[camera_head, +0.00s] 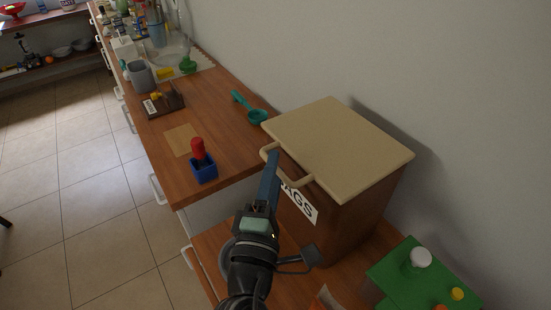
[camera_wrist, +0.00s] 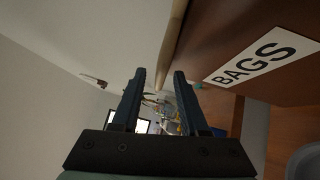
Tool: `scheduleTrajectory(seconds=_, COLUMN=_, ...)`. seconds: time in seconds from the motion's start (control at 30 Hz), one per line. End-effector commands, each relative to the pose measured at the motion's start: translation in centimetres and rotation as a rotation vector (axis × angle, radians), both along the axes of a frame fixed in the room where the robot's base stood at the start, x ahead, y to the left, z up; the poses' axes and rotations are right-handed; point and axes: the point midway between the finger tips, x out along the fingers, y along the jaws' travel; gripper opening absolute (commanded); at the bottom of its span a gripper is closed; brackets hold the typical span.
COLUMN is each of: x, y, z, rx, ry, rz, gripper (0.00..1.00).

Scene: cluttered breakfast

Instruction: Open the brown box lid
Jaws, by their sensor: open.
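The brown box (camera_head: 325,223) stands on the right of the wooden surface, with a white BAGS label (camera_head: 299,203) on its front. Its beige lid (camera_head: 340,145) lies flat and shut on top, with a beige bar handle (camera_head: 291,177) along the front edge. My gripper (camera_head: 273,156) is open, its fingertips at the handle's left part. In the wrist view, my gripper (camera_wrist: 158,73) shows two spread blue fingers, with the brown box front (camera_wrist: 220,45) to the right. A beige strip (camera_wrist: 173,40) runs down between the fingertips; I cannot tell whether they touch it.
A teal scoop (camera_head: 257,115) lies left of the lid. A blue holder (camera_head: 204,170) with a red-topped item stands on the counter (camera_head: 222,100). A green board (camera_head: 405,278) with small items is at the lower right. The wall (camera_head: 440,80) is close behind the box.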

Motion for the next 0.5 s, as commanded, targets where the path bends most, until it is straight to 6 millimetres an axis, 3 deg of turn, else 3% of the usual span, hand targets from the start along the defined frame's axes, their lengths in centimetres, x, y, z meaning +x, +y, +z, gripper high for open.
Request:
scheduleTrajectory(seconds=0.17, x=1.22, y=-0.27, z=0.25, rx=0.000, ry=0.000, rz=-0.001, gripper=0.44)
scheduleTrajectory(seconds=0.47, x=1.36, y=-0.28, z=0.18, rx=0.000, ry=0.000, rz=0.000, gripper=0.44)
scheduleTrajectory(seconds=0.5, x=1.36, y=-0.27, z=0.17, rx=0.000, ry=0.000, rz=0.000, gripper=0.38)
